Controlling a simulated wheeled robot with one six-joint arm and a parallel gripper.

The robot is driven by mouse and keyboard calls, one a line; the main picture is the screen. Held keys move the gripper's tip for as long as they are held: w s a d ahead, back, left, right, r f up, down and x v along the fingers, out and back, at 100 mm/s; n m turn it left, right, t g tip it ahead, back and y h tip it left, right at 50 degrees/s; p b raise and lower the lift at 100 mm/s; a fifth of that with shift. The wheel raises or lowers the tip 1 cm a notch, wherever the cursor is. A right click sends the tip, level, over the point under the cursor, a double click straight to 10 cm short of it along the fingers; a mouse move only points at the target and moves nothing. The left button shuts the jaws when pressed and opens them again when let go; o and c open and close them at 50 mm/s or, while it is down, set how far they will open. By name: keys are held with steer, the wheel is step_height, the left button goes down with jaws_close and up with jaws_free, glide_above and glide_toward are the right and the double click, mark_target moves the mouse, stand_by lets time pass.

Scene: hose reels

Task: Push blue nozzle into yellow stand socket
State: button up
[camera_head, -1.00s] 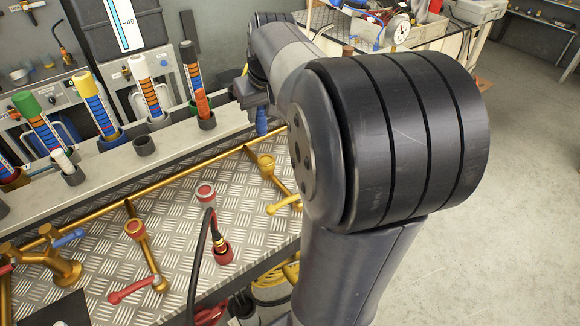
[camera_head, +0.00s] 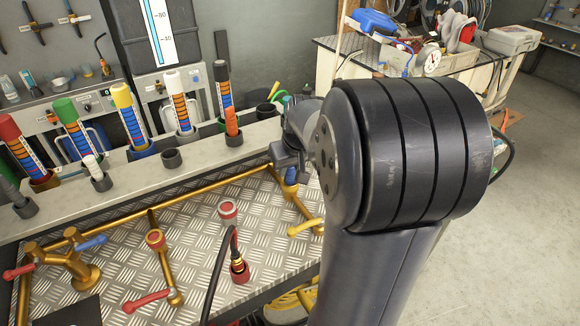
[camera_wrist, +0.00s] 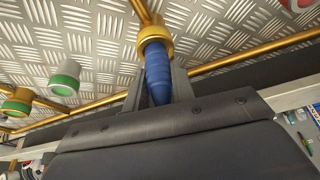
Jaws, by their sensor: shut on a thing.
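The blue nozzle (camera_wrist: 157,72) is held between the two fingers of my gripper (camera_wrist: 156,88) in the wrist view. Its far end is at the mouth of a gold socket (camera_wrist: 155,33), whose ring shows around it; how deep it sits I cannot tell. In the head view the nozzle (camera_head: 291,176) shows as a small blue piece below my gripper (camera_head: 287,160), over the stand with the yellow lever (camera_head: 305,227). My arm hides part of this stand.
A gold stand with a red lever (camera_head: 148,301) and a red-capped fitting (camera_head: 228,210) stand to the left on the tread-plate bench (camera_head: 195,215). A black hose (camera_head: 217,270) rises from a red fitting. Coloured tubes stand in holders on the rear ledge (camera_head: 205,158).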

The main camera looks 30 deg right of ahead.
steer(key=shift+f, duration=0.15)
steer(key=o, duration=1)
steer(key=shift+r, duration=0.3)
steer(key=v, duration=1.1)
steer(key=shift+s+r, duration=0.15)
steer(key=shift+r, duration=0.25)
